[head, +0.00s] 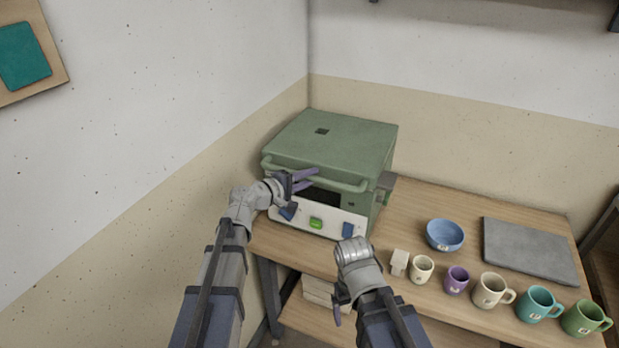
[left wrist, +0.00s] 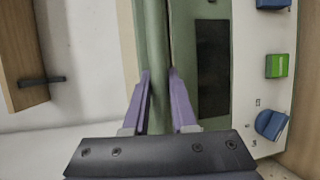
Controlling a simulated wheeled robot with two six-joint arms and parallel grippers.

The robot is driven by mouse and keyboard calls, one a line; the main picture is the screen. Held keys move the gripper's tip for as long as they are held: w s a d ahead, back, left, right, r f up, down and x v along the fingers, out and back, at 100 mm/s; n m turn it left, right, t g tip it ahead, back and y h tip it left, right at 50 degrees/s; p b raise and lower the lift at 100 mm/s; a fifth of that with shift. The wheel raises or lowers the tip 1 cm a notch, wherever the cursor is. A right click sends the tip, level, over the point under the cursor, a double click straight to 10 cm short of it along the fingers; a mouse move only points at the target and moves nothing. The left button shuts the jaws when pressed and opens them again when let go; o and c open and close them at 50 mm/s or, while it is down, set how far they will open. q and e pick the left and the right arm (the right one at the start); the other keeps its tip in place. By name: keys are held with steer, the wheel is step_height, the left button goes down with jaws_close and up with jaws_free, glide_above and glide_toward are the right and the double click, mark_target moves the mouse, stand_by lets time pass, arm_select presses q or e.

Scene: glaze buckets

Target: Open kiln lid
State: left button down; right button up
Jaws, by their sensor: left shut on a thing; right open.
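The green kiln (head: 368,208) stands on the wooden table against the corner walls. Its flat green lid (head: 345,140) looks down, with a round handle bar (head: 345,185) along its front edge. My left gripper (head: 309,181) is at the left part of that bar, its purple fingers on either side of it. In the left wrist view the green bar (left wrist: 156,55) runs between the fingers (left wrist: 160,85), and the jaw is shut on it. My right gripper (head: 340,304) hangs low by the table's front edge, open, its fingers partly hidden by its wrist.
The kiln's white front panel (head: 333,219) carries a green button and blue knobs. Right of the kiln are a small pale block (head: 399,262), a blue bowl (head: 444,235), several mugs and a grey slab (head: 530,250). A wall rises close on the kiln's left.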

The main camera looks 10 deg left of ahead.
stand_by(0.8)
arm_select(q)
steer(key=w+d+r+g+y+p, duration=0.1)
steer(key=w+r+p, duration=0.3)
steer(key=r+p, duration=0.7)
steer(key=w+d+r+n+g+y+p, duration=0.1)
steer(key=w+r+p, duration=0.3)
steer(key=r+p, duration=0.7)
steer(key=shift+w+d+g+p, duration=0.15)
steer(key=shift+d+g+p, duration=0.4)
steer(key=shift+p, duration=3.1)
steer(key=shift+a+r, duration=0.1)
steer(key=shift+a, duration=0.1)
steer(key=c, duration=0.7)
jaws_free()
steer(key=shift+c, duration=0.2)
steer(key=shift+r, duration=0.1)
